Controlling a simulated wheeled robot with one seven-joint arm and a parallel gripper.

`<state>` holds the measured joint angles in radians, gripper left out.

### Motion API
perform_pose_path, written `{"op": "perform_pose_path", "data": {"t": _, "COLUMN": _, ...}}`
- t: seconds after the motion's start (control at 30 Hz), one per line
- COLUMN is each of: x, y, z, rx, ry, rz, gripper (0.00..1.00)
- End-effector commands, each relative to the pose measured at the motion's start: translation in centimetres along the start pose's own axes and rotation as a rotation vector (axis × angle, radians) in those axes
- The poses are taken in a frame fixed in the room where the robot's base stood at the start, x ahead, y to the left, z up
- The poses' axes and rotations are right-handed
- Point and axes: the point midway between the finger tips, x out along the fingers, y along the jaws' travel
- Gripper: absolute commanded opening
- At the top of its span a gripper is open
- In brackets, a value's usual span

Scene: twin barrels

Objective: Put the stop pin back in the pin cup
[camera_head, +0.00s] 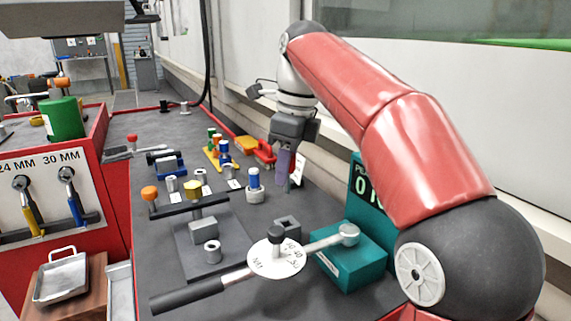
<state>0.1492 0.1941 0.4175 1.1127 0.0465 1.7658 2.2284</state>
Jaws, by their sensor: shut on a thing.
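My gripper (290,168) points down over the right side of the dark bench top. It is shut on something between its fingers. A purple-grey upright shape shows there, but I cannot tell finger from held thing, so I cannot identify the stop pin for sure. A blue-topped pin stands upright in a pale grey collar (254,187) just left of my gripper, apart from it. Small open grey cylinders (212,251) stand on the bench. I cannot tell which of these holders is the pin cup.
A torque wrench with a round white dial (276,262) lies across the front, beside a teal box (352,255). Coloured pegs (222,150) and a red-yellow piece (256,148) stand behind. A green cylinder (63,118) is far left.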

Motion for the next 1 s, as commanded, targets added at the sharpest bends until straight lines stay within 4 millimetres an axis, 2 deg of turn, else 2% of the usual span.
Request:
{"op": "perform_pose_path", "data": {"t": 0.6, "x": 5.0, "y": 0.0, "z": -0.8, "rx": 0.001, "ry": 0.001, "rz": -0.001, "gripper": 0.00}}
{"op": "perform_pose_path", "data": {"t": 1.0, "x": 5.7, "y": 0.0, "z": -0.9, "rx": 0.001, "ry": 0.000, "rz": -0.001, "gripper": 0.00}}
